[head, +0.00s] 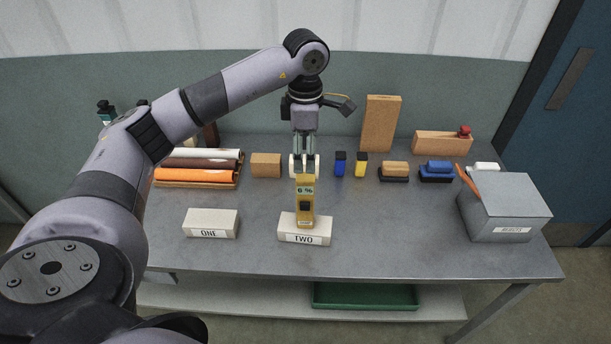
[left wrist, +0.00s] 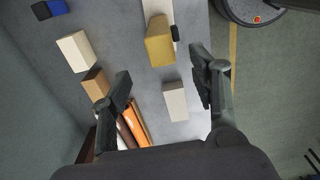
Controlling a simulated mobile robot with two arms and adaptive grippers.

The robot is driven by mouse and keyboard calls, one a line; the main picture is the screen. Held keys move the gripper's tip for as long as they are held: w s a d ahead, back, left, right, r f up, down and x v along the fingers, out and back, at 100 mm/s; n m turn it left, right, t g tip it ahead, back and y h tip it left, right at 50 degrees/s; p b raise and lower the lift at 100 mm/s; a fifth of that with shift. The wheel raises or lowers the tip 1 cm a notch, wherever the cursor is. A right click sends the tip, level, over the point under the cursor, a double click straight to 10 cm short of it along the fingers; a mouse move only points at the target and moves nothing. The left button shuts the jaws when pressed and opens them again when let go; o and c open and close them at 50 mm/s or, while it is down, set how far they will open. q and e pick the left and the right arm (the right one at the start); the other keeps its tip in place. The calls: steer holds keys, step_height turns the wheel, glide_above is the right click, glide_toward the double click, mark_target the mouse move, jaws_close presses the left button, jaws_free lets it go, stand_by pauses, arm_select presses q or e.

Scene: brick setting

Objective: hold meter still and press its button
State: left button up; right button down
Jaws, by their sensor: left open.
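The yellow meter (head: 305,205) stands upright on the pale block marked TWO (head: 289,233). Its small display faces the head camera and shows a percent sign, with a dark patch lower down its face. My left gripper (head: 304,158) points down, open and empty, above and behind the meter in the head view. In the left wrist view, the meter (left wrist: 160,48) is seen from above, beyond the open fingers (left wrist: 163,84) and not between them. Its front is hidden there. My right gripper is out of view.
The block marked ONE (head: 210,224) stands to the left. Behind are rolls (head: 195,175), a brown block (head: 266,165), a cream block partly behind my fingers, brushes (head: 436,170) and an upright board (head: 381,123). A grey box (head: 505,210) stands right. The front table is mostly clear.

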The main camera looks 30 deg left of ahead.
mark_target(305, 176)
arm_select(q)
step_height(305, 176, down, 9)
steer(key=shift+r+p, duration=0.1)
steer(key=shift+p, duration=1.15)
steer(key=shift+f, duration=0.7)
steer(key=shift+c, duration=0.4)
jaws_close()
stand_by(1.2)
